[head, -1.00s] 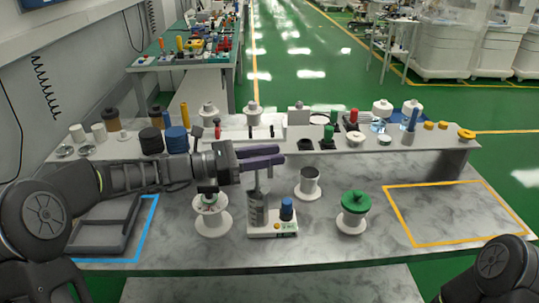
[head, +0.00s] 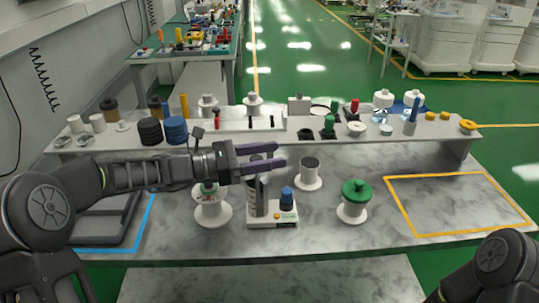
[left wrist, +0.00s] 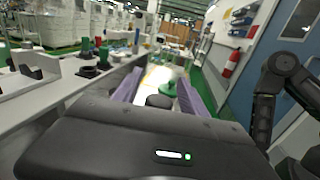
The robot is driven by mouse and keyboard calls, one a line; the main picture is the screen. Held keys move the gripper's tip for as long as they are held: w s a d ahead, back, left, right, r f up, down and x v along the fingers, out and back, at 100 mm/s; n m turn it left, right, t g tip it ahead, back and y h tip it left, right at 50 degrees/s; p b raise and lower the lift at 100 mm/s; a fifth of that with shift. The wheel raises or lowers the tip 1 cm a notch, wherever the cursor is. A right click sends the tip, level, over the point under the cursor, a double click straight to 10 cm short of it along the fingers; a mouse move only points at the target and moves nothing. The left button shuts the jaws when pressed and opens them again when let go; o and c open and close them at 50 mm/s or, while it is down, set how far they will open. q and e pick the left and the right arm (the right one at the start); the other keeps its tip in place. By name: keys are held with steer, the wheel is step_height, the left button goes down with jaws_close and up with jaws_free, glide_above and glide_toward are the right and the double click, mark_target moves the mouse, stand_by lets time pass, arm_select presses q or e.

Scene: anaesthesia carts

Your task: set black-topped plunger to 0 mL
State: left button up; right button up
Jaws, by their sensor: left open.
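A syringe barrel (head: 257,198) stands upright on a small white base (head: 272,222) near the middle of the bench. My left gripper (head: 279,154) reaches over it from the left, with its two purple fingers apart and level. The plunger's upper end is mostly hidden behind the fingers in the head view. In the left wrist view a round black top (left wrist: 159,101) shows low between the open fingers (left wrist: 160,78), apart from both. I cannot tell the plunger's reading. My right gripper is out of view.
A blue-capped part (head: 287,198) stands on the same base. A white spool (head: 211,214) is to the left, a grey cup (head: 309,170) behind, and a green-topped spool (head: 354,194) to the right. A raised shelf (head: 240,140) with many items runs behind. The orange-outlined area is clear.

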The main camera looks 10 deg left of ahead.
mark_target(251, 160)
arm_select(q)
steer(key=shift+a, duration=0.1)
steer(key=v, duration=0.7)
steer(key=shift+s+a+b, duration=0.2)
steer(key=shift+a+b, duration=0.1)
steer(key=shift+b, duration=0.15)
steer(key=n+t+y+b, duration=0.1)
steer(key=t+b, duration=0.1)
steer(key=b, duration=0.2)
steer(key=s+n+t+y+b, duration=0.1)
steer(key=n+b, duration=0.1)
steer(key=b, duration=0.2)
steer(key=d+n+t+y+b, duration=0.1)
steer(key=t+y+b, duration=0.1)
steer(key=b, duration=0.2)
steer(key=shift+s+f+t, duration=0.1)
steer(key=shift+s+t, duration=0.15)
steer(key=shift+t, duration=0.05)
